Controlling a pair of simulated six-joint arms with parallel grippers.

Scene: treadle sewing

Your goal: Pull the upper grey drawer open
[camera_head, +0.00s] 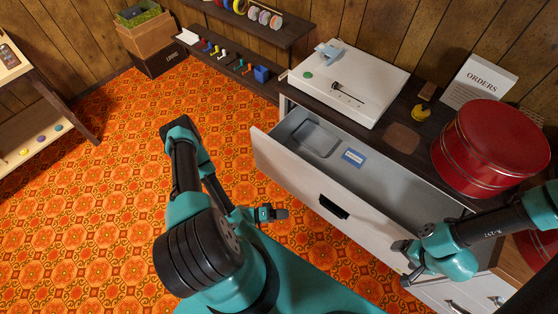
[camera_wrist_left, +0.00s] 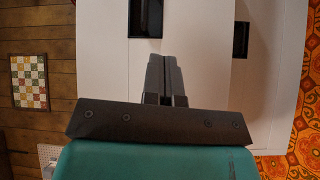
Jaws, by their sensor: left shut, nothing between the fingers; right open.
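The upper grey drawer (camera_head: 275,160) stands pulled out from the cabinet in the head view. Its front has a dark handle (camera_head: 334,207), and its grey inside shows. My left gripper (camera_head: 284,213) is shut and empty, in front of the drawer front and left of the handle. In the left wrist view its closed fingers (camera_wrist_left: 165,75) lie before pale panels with two dark handle openings; I cannot tell whether they touch. My right gripper (camera_head: 404,262) is open near the right end of the drawer front; contact there is unclear.
In the drawer lie a grey tray (camera_head: 314,138) and a blue label (camera_head: 353,157). On the dark cabinet top stand a white box-like device (camera_head: 365,80), a red round tin (camera_head: 490,150) and an orders card (camera_head: 480,82). Patterned floor (camera_head: 110,190) is clear at left.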

